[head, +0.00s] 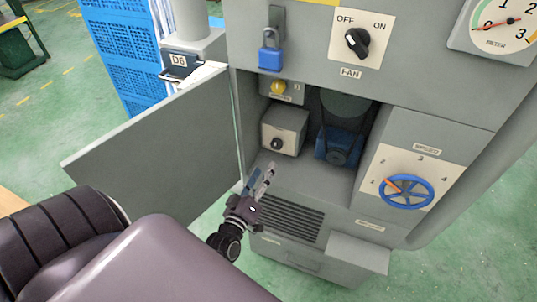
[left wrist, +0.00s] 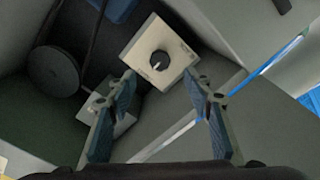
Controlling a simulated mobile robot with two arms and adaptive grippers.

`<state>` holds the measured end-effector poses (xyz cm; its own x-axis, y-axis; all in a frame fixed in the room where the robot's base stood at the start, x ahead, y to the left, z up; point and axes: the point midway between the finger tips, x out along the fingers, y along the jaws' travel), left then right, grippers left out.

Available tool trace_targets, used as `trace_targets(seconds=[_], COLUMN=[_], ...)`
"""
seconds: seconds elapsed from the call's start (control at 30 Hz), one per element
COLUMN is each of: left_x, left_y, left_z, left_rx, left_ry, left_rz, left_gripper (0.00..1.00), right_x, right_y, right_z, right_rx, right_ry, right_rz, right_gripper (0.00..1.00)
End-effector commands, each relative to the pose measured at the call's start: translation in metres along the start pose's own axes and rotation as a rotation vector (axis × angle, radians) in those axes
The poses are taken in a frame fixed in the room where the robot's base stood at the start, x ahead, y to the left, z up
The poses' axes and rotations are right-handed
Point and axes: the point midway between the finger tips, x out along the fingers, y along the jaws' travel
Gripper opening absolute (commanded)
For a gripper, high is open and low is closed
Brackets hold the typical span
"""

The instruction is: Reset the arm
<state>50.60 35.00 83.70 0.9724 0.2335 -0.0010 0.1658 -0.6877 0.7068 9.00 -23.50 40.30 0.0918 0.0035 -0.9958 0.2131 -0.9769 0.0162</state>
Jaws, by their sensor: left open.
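My left gripper (head: 263,178) is in front of the open compartment of a grey machine cabinet (head: 290,60), near its lower left corner. In the left wrist view its two fingers (left wrist: 160,112) are spread apart with nothing between them. Beyond the fingertips is a light box with a black knob (left wrist: 158,60); in the head view this knob box (head: 284,132) sits inside the compartment. The gripper is apart from the knob. My right gripper does not show in either view.
The grey cabinet door (head: 165,150) stands open at the left, close to my left arm. A blue motor (head: 338,146) sits in the compartment. Blue crates (head: 125,55) stand behind.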

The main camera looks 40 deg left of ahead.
Motion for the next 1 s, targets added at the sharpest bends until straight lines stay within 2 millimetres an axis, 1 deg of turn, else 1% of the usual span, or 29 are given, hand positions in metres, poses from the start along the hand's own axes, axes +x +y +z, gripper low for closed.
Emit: trace_targets(seconds=[0.03,0.1,0.2,0.77,0.87,0.97,1.0], left_x=[-0.007,-0.012,-0.016,-0.017,-0.02,-0.03,-0.037], left_y=[0.0,0.0,0.0,-0.001,-0.009,-0.03,-0.042], left_z=[0.001,0.001,0.001,0.001,0.015,0.053,0.075], left_rx=[0.0,0.0,0.0,0.001,0.023,0.085,0.123], left_ry=[-0.002,-0.002,-0.001,-0.003,-0.037,-0.131,-0.186], left_rz=[-0.001,-0.001,0.0,-0.001,-0.017,-0.056,-0.075], left_gripper=[0.47,0.47,0.47,0.47,0.47,0.47,0.47], right_x=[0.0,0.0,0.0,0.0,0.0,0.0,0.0], right_y=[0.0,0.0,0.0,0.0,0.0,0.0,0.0], right_z=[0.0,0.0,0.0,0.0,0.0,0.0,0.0], right_rx=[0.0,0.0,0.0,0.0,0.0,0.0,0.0], right_ry=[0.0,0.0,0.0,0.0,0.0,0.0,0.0], right_rz=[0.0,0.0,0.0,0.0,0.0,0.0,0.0], right_gripper=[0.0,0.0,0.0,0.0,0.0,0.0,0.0])
